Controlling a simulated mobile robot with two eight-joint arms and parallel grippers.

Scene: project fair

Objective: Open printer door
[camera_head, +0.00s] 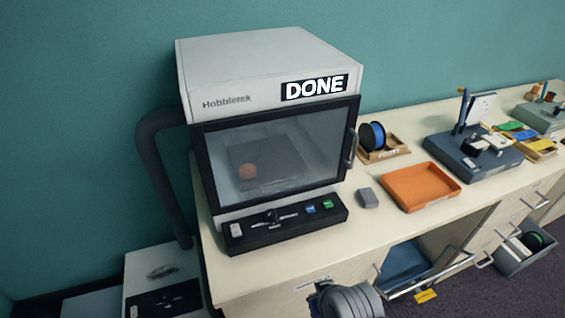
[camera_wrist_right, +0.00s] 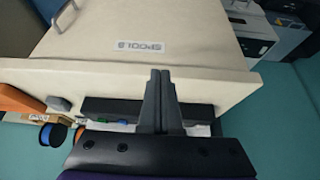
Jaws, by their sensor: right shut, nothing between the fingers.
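The printer (camera_head: 245,80) is a white box on the left end of the bench, with a lit DONE sign (camera_head: 315,87). Its dark-framed glass door (camera_head: 215,165) looks closed. The door's handle (camera_head: 350,150) is a vertical grey bar on the right edge. Through the glass I see an orange-brown round object (camera_head: 247,171) on a dark plate. My right gripper (camera_wrist_right: 160,74) is shut and empty in the right wrist view, near the bench's front edge and a labelled drawer front. It is apart from the door handle. My left gripper is not in view.
A small grey block (camera_head: 368,198), an orange tray (camera_head: 421,187) and a blue filament spool (camera_head: 372,136) stand to the right. An open drawer (camera_head: 403,265) juts out below the bench.

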